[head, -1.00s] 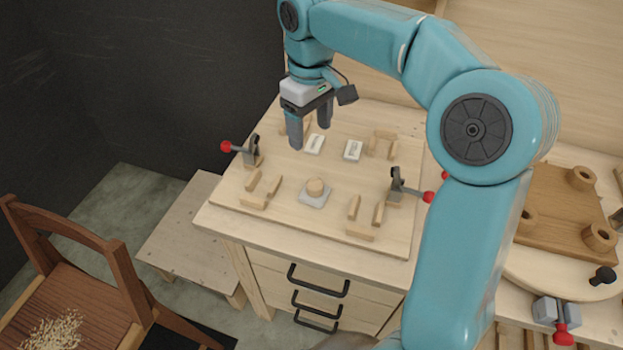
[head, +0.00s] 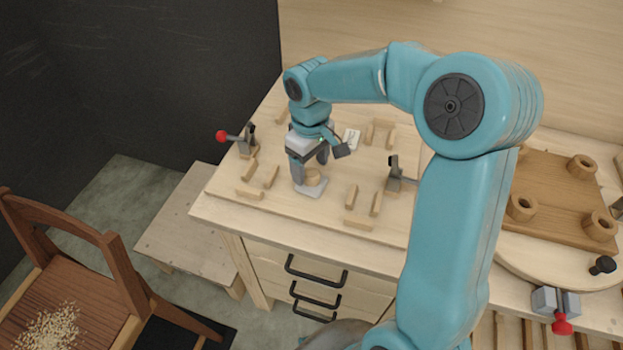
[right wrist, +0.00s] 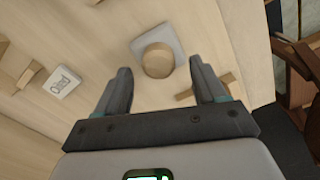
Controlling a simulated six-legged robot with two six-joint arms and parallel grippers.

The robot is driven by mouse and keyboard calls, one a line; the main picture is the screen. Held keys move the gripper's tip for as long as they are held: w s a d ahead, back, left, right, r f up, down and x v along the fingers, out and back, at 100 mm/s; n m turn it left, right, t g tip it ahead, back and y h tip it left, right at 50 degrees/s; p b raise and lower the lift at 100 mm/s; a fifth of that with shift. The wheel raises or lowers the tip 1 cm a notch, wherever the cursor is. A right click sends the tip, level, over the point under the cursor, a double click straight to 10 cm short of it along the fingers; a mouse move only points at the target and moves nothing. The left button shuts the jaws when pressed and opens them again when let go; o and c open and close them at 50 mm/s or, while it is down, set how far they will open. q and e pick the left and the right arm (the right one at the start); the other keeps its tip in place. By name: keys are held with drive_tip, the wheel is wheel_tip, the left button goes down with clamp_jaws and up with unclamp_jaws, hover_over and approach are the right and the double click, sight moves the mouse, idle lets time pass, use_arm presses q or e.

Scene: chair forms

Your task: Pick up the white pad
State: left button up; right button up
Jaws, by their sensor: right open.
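The white pad (head: 309,190) is a pale, flat square with a round wooden knob (head: 313,177) on top. It lies on the wooden board near the front of the workbench. My right gripper (head: 309,168) is just above it, pointing down, with its fingers apart. In the right wrist view the pad (right wrist: 175,35) and its knob (right wrist: 157,62) show just beyond and between the open fingertips (right wrist: 160,70). Nothing is held. I cannot tell whether a finger touches the knob. My left gripper is not in view.
A printed white card (head: 351,139) lies behind the pad. Wooden blocks (head: 357,222) stand around the board. A brown tray with rings (head: 560,190) is farther right.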

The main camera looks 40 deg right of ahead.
sight(310, 172)
wheel_tip(310, 172, down, 2)
drive_tip(key=shift+d+f, duration=0.1)
drive_tip(key=shift+c, duration=0.3)
drive_tip(key=c, duration=1.1)
wheel_tip(310, 172, up, 20)
drive_tip(key=shift+r+p, duration=0.1)
drive_tip(key=shift+p, duration=0.7)
